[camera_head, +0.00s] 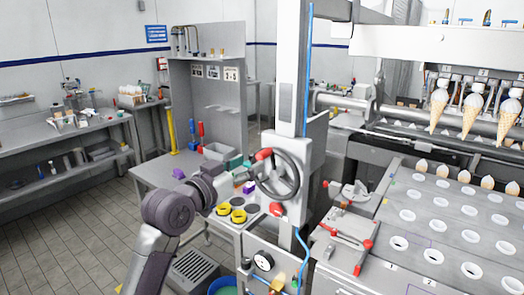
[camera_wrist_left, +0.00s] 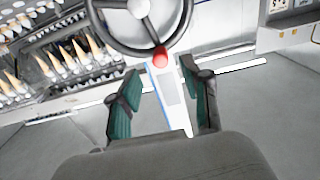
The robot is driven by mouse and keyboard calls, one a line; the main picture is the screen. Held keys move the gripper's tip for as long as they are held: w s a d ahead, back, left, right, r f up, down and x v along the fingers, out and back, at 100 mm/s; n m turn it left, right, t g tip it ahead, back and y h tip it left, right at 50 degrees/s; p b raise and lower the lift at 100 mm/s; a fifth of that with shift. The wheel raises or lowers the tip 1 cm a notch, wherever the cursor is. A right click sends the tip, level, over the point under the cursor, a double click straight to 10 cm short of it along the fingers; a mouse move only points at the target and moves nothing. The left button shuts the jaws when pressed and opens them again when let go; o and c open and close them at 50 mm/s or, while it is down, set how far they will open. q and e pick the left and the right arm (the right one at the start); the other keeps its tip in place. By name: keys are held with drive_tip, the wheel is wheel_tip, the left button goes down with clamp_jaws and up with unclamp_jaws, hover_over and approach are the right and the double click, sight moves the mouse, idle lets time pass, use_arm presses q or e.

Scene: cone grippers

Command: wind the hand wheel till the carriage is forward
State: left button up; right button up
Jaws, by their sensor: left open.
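The dark hand wheel (camera_head: 298,178) is on the grey upright column in the head view. It also shows at the top of the left wrist view (camera_wrist_left: 184,36). One red knob (camera_head: 264,154) is at its upper left in the head view; a red knob (camera_wrist_left: 160,57) is at the rim's near edge in the wrist view. My left gripper (camera_head: 245,173) is left of the wheel. Its two green fingers (camera_wrist_left: 157,95) are apart and empty, with the knob beyond the gap. The carriage (camera_head: 470,72) with hanging cones (camera_head: 438,109) is at upper right. My right gripper is not seen.
A tray with rows of round holes (camera_head: 425,215) fills the right, with several cones along its far edge. A side table (camera_head: 160,172) with yellow rings and small bins stands behind my left arm. A gauge (camera_head: 263,261) is below the wheel. Floor is open at left.

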sight(259, 158)
use_arm(q)
drive_tip(key=p+x, duration=0.1)
drive_tip(key=x, duration=0.6)
drive_tip(key=shift+w+p, duration=0.1)
drive_tip(key=shift+p, duration=0.25)
clamp_jaws()
